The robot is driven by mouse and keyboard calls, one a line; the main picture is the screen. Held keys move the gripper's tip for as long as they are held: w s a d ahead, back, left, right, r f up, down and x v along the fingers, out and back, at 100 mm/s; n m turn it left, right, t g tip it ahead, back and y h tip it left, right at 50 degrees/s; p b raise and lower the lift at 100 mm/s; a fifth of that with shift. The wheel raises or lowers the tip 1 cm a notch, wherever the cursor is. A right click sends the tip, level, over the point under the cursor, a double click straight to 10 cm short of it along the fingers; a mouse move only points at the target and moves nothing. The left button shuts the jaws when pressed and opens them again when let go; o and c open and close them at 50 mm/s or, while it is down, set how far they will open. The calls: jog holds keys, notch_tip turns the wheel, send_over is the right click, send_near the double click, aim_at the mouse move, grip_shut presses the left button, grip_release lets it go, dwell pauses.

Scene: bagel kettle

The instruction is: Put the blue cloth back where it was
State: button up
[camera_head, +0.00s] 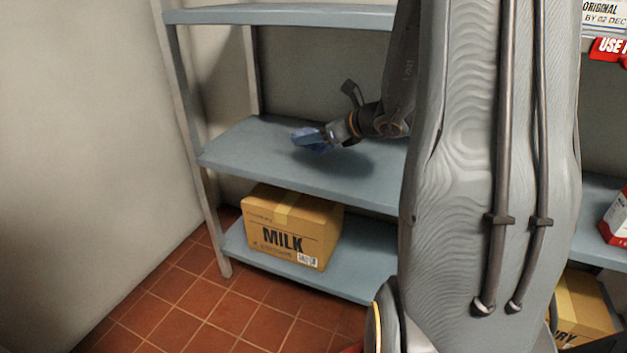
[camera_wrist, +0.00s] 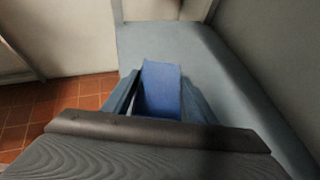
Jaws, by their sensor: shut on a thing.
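The blue cloth (camera_head: 309,140) is at the tip of my gripper (camera_head: 328,136), over the middle shelf (camera_head: 240,150) of a blue-grey rack. In the wrist view the blue cloth (camera_wrist: 160,88) sticks out ahead between the two fingers of my gripper (camera_wrist: 160,95). My gripper is shut on it. The cloth looks a little above the shelf board, with a shadow below and to the right; I cannot tell the exact gap. The near end of the cloth is hidden by the gripper body in the wrist view.
A cardboard MILK box (camera_head: 290,228) stands on the lower shelf (camera_head: 350,265). An upper shelf (camera_head: 280,16) runs above my arm. The rack's post (camera_head: 190,120) stands left, near a plain wall. The middle shelf is bare around the cloth. Another carton (camera_head: 583,305) is low at right.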

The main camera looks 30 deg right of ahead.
aim_at(317, 171)
jog(key=shift+w+d+r, duration=0.25)
jog(key=shift+d+r, duration=0.05)
jog(key=shift+d, duration=0.35)
jog(key=shift+d+f+m+h+b, duration=0.15)
jog(key=shift+f+m+h+b, duration=0.15)
jog(key=shift+f+b, duration=1.25)
jog(key=shift+f, duration=3.15)
jog(key=shift+f, duration=0.2)
jog(key=o, duration=1.2)
jog(key=shift+o, duration=0.2)
